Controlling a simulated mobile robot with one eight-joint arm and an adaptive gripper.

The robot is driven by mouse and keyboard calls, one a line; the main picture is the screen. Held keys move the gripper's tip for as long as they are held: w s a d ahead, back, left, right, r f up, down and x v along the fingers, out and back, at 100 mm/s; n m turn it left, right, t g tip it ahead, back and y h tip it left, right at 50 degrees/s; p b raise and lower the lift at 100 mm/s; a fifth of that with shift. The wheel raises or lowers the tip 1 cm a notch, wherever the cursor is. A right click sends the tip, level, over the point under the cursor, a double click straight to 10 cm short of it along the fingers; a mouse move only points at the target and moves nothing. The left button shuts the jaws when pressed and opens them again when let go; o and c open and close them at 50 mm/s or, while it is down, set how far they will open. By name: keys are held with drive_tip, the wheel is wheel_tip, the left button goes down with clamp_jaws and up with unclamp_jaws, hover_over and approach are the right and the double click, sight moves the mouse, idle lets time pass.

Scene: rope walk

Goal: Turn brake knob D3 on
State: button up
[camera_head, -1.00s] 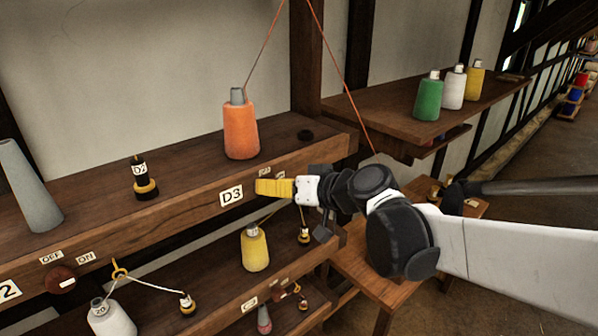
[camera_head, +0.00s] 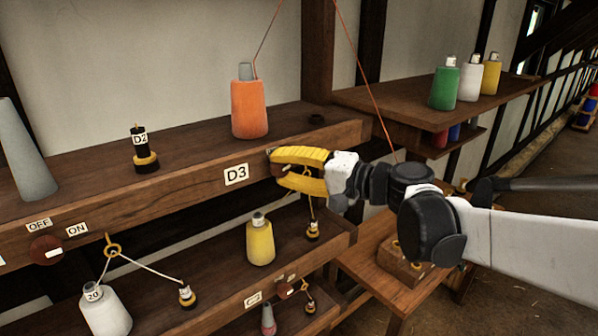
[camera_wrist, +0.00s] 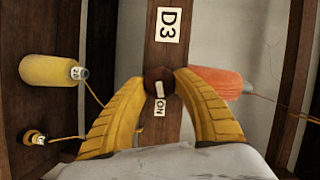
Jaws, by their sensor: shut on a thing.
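The D3 label (camera_head: 236,175) is on the front of the wooden beam; it also shows in the wrist view (camera_wrist: 167,24). The brake knob (camera_wrist: 158,76) is a dark brown disc with a white mark, just beyond this label. My gripper (camera_wrist: 160,85) has its yellow fingers closed on opposite sides of the knob. In the head view my gripper (camera_head: 275,170) has one finger above the other and hides most of the knob. In the wrist view the white mark lies toward the ON label (camera_wrist: 160,109). The OFF label cannot be made out.
An orange spool (camera_head: 249,108) stands on the beam above my gripper, its thread rising. A yellow spool (camera_head: 260,241) and a small weight (camera_head: 313,232) are on the shelf below. Another knob (camera_head: 47,250) is at left. Green, white and yellow spools stand on the right shelf.

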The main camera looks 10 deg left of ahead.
drive_tip(key=shift+m+y+b, duration=0.6)
drive_tip(key=shift+m+b, duration=0.25)
drive_tip(key=shift+m, duration=0.35)
drive_tip(key=o, duration=1.2)
drive_tip(key=v, duration=1.2)
drive_tip(key=shift+f, duration=0.2)
